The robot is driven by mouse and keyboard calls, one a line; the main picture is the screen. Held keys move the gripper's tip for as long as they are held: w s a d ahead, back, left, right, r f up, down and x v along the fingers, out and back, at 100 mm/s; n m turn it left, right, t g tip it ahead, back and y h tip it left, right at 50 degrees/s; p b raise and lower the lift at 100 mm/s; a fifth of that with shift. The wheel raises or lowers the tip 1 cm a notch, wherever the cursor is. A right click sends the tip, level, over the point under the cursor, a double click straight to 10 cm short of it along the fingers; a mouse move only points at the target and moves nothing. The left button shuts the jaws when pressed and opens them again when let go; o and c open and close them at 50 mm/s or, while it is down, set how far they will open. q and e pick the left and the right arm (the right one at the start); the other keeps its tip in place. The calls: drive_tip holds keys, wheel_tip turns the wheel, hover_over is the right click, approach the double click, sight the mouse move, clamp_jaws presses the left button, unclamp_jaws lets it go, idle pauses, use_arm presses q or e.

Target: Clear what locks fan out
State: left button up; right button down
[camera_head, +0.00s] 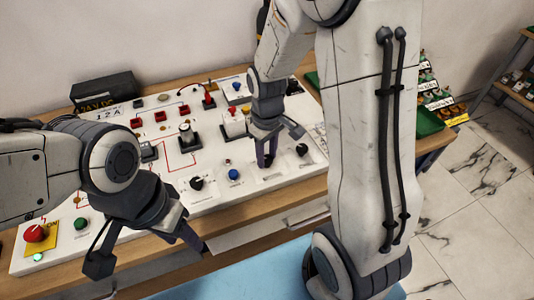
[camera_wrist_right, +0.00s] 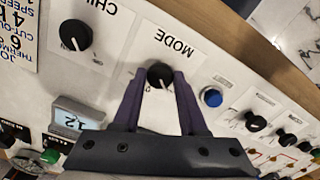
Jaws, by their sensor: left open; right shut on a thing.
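The white control panel (camera_head: 215,190) lies on the wooden bench. My right gripper (camera_head: 267,162) reaches down to its front right part. In the right wrist view that gripper (camera_wrist_right: 158,78) is shut on the black knob (camera_wrist_right: 160,73) labelled MODE, one finger on each side. The knob's pointer is mostly hidden. A second black knob (camera_wrist_right: 75,36), with a label starting "CHI", is beside it and also shows in the head view (camera_head: 302,150). My left gripper (camera_head: 145,250) is open and empty, over the bench's front edge. I cannot make out a fan label.
A blue button (camera_wrist_right: 211,97) sits beside the MODE knob. A small display (camera_wrist_right: 72,117) reads 12. A red mushroom button (camera_head: 36,233) on a yellow plate and a green button (camera_head: 81,224) are at the left. A dark box (camera_head: 104,91) stands behind.

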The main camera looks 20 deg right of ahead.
sight(267, 159)
drive_tip(key=shift+c, duration=2.2)
unclamp_jaws()
drive_tip(key=shift+r, duration=0.15)
wheel_tip(267, 159, up, 10)
drive_tip(key=shift+r, duration=0.15)
